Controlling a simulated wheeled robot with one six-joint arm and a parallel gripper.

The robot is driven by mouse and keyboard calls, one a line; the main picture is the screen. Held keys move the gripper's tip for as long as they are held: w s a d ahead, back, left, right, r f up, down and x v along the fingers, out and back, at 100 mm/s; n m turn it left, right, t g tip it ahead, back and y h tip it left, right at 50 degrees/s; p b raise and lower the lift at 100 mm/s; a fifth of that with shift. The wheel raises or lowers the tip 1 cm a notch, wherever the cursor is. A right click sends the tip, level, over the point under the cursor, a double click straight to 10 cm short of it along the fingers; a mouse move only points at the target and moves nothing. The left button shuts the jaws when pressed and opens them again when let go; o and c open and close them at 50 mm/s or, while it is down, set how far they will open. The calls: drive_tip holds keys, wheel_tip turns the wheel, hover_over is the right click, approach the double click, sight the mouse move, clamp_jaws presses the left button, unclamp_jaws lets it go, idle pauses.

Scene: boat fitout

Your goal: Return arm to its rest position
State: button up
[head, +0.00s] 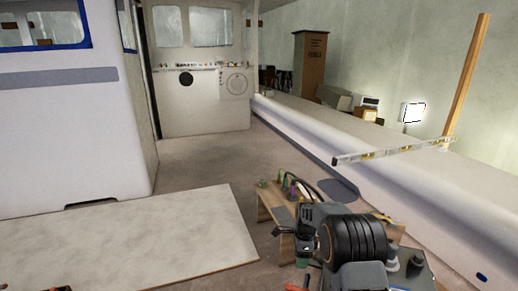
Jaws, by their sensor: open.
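My arm is folded at the lower right of the head view, with its thick black ribbed joint and grey links in front of a small wooden workbench (264,207). My gripper (290,232) is at the left end of the arm, over the bench, small and dark. It is open and I see nothing held in it. The arm hides much of the bench.
Several bottles or tools (287,184) stand on the bench's far end. A pale panel (120,240) lies at the left. A spirit level (390,151) rests on the long white ledge (400,170) beside a wooden post (467,75). The floor (205,160) between is clear.

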drive_tip(key=s+r+n+t+p, duration=0.2)
drive_tip(key=s+r+n+p, duration=0.4)
drive_tip(key=r, duration=0.7)
drive_tip(key=s+r+n+t+p, duration=0.1)
drive_tip(key=s+r+n+p, duration=0.5)
drive_tip(key=r, duration=0.8)
drive_tip(key=s+r+n+t+p, duration=0.2)
drive_tip(key=s+r+n+p, duration=0.5)
drive_tip(key=s+r+p, duration=0.4)
wheel_tip(320, 180, up, 3)
drive_tip(key=s, duration=0.2)
drive_tip(key=shift+s+t+h, duration=0.3)
drive_tip(key=shift+h, duration=0.1)
